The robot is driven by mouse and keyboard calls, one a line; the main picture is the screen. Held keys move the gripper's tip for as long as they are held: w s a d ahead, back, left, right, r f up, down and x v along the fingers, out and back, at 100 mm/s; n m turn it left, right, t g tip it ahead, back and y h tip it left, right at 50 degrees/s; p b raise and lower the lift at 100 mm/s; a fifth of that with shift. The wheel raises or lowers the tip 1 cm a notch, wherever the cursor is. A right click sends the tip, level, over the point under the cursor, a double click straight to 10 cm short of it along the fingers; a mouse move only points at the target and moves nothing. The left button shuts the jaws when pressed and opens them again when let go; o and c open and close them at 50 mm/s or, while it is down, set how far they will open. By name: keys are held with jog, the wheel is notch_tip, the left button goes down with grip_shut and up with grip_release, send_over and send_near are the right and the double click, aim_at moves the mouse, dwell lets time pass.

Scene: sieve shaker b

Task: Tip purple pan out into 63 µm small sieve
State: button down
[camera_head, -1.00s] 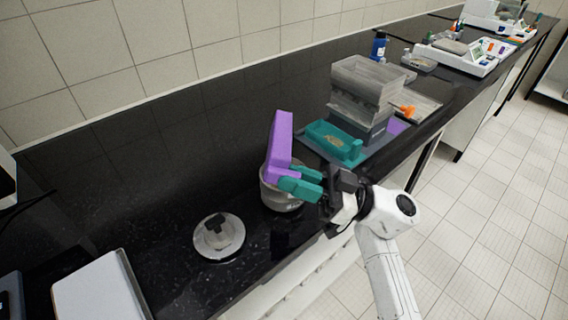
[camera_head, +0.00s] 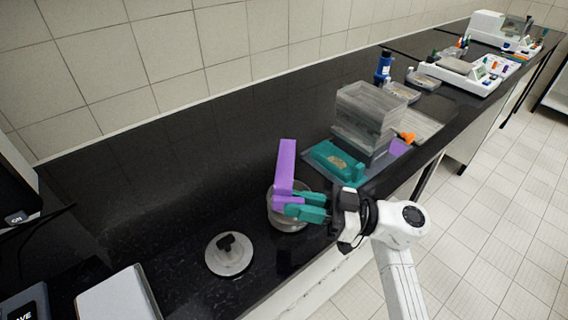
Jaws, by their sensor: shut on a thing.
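My gripper (camera_head: 290,204) has teal fingers and is shut on the purple pan (camera_head: 286,168). The pan is held tipped steeply, nearly upright, over a round grey sieve (camera_head: 289,222) on the black bench. The pan and fingers hide much of the sieve's opening. I cannot read a size mark on the sieve, and I cannot see whether material is falling from the pan.
A lid with a black knob (camera_head: 228,254) lies left of the sieve. A teal pan with grainy material (camera_head: 338,162) and a stack of clear square boxes (camera_head: 368,115) stand behind to the right. A white box (camera_head: 118,295) is at lower left.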

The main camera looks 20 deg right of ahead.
jog(key=shift+r+g+h+p, duration=0.5)
jog(key=shift+h+p, duration=0.45)
jog(key=shift+p, duration=1.55)
jog(key=shift+r+g+h+p, duration=0.45)
jog(key=shift+h+p, duration=0.5)
jog(key=shift+p, duration=1.55)
jog(key=shift+f+h+b, duration=0.2)
jog(key=shift+h+b, duration=0.1)
jog(key=shift+h, duration=0.1)
jog(key=g+h, duration=0.1)
jog(key=h, duration=0.1)
jog(key=r+g+h, duration=0.1)
jog(key=g+h, duration=0.1)
jog(key=h, duration=0.1)
jog(key=shift+r+h, duration=0.2)
jog(key=shift+h, duration=0.1)
jog(key=h, duration=0.1)
jog(key=r+g+h, duration=0.1)
jog(key=h, duration=0.1)
jog(key=shift+n+g, duration=0.25)
jog(key=shift+n, duration=0.05)
jog(key=shift+w+h, duration=0.1)
jog(key=shift+h, duration=0.2)
jog(key=shift+d, duration=0.1)
